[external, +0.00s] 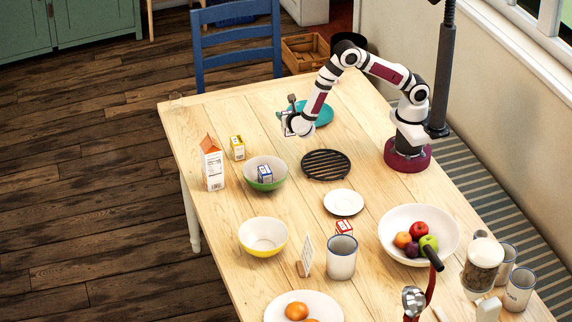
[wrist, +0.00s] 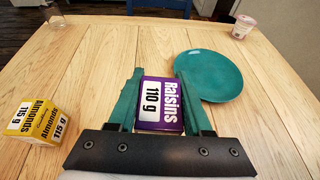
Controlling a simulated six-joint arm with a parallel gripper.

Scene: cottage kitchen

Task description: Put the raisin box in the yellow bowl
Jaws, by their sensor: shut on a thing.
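The purple-and-white raisin box (wrist: 160,104) is between the two green fingers of my gripper (wrist: 160,100) in the wrist view, its label reading "Raisins 110 g". My gripper is shut on it. In the external view my gripper (external: 288,120) holds the raisin box (external: 286,125) beside the teal plate, toward the far end of the table. The yellow bowl (external: 263,238) stands on the table's left side, nearer the camera, and looks empty. It is out of the wrist view.
A green bowl (external: 265,184) holding a small blue box, a yellow almonds box (external: 237,148), an orange-and-white carton (external: 212,165) and a black trivet (external: 326,164) stand between my gripper and the yellow bowl. A teal plate (wrist: 208,76) lies right of my gripper.

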